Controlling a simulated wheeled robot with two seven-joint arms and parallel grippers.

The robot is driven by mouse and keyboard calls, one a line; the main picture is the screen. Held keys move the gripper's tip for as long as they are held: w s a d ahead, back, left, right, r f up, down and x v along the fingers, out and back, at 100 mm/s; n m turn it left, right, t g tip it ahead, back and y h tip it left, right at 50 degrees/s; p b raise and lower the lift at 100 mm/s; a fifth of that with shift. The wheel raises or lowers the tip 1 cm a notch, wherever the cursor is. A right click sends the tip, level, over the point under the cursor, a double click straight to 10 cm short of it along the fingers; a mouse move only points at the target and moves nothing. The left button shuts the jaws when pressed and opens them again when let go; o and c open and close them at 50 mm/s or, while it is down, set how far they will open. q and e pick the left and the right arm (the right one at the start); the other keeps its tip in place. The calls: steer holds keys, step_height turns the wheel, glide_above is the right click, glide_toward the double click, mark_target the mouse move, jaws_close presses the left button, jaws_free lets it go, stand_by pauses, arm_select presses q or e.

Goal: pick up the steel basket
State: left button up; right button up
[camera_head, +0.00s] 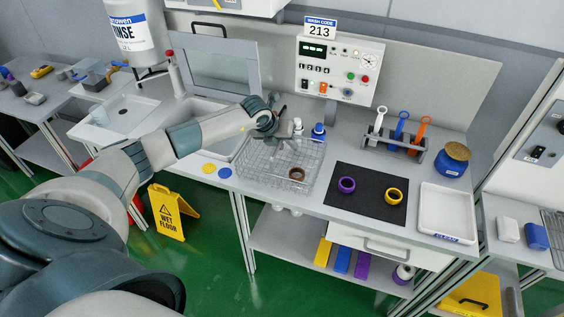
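The steel basket (268,180) is a rectangular wire basket on the grey bench, left of the black mat. A brown ring (297,174) shows inside it, near its front right. My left gripper (276,138) is over the back left part of the basket, close to its rear rim. The fingers are small and dark against the wires, so I cannot tell whether they are open or shut, or touching the rim. My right gripper is not in view.
A black mat (365,207) with a purple ring (347,185) and a yellow ring (393,196) lies right of the basket. A blue-capped bottle (319,131) stands behind it. A white tray (446,212) sits at right.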

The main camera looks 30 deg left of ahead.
arm_select(q)
steer(key=shift+f+b, duration=0.25)
steer(key=shift+b, duration=0.1)
stand_by(0.3)
jaws_close()
stand_by(1.5)
